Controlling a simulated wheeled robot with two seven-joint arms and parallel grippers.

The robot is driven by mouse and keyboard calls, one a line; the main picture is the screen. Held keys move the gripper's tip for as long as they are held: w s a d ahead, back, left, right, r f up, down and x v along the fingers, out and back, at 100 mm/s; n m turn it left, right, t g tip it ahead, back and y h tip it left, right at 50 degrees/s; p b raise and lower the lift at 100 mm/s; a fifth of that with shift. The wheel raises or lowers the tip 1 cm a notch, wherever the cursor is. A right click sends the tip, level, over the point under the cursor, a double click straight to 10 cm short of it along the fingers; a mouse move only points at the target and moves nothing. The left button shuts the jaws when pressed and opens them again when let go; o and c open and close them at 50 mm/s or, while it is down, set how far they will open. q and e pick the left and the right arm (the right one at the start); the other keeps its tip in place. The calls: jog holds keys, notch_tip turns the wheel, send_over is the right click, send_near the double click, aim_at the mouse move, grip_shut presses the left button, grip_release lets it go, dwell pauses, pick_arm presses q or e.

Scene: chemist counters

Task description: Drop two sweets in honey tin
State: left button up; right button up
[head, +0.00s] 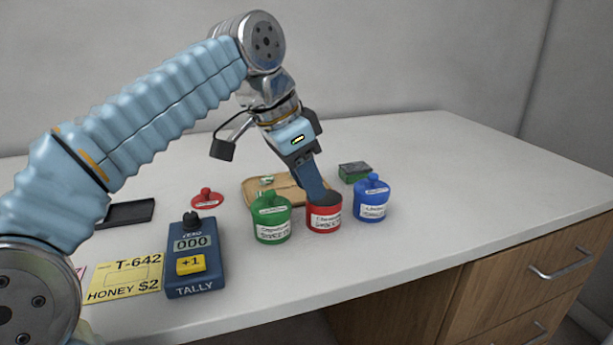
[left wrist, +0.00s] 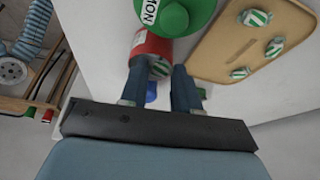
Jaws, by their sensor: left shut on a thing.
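My left gripper (head: 322,198) points down at the mouth of the open red tin (head: 323,222). It is shut on a green-and-white striped sweet (left wrist: 160,68), seen between the fingers at the red tin (left wrist: 150,44) in the left wrist view. I cannot tell whether the sweet is inside the rim. A red lid (head: 207,199) lies on the counter to the left. A green tin (head: 271,223) and a blue tin (head: 370,203), both lidded, flank the red one. The tin labels are too small to read surely. Several sweets (left wrist: 275,47) lie on a tan tray (left wrist: 225,55).
A yellow card (head: 124,277) reads "T-642 HONEY $2". Beside it, a blue tally counter (head: 194,262) shows 000 and has a yellow +1 button. A dark tray (head: 125,214) lies at the left, and a green box (head: 354,172) stands behind the tins. The counter's right side is clear.

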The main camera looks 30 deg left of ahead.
pick_arm(q)
jog(key=o, duration=1.1)
jog(key=shift+r, duration=0.1)
jog(key=shift+p+v, duration=1.7)
jog(key=shift+v, duration=5.1)
jog(key=shift+s, duration=0.15)
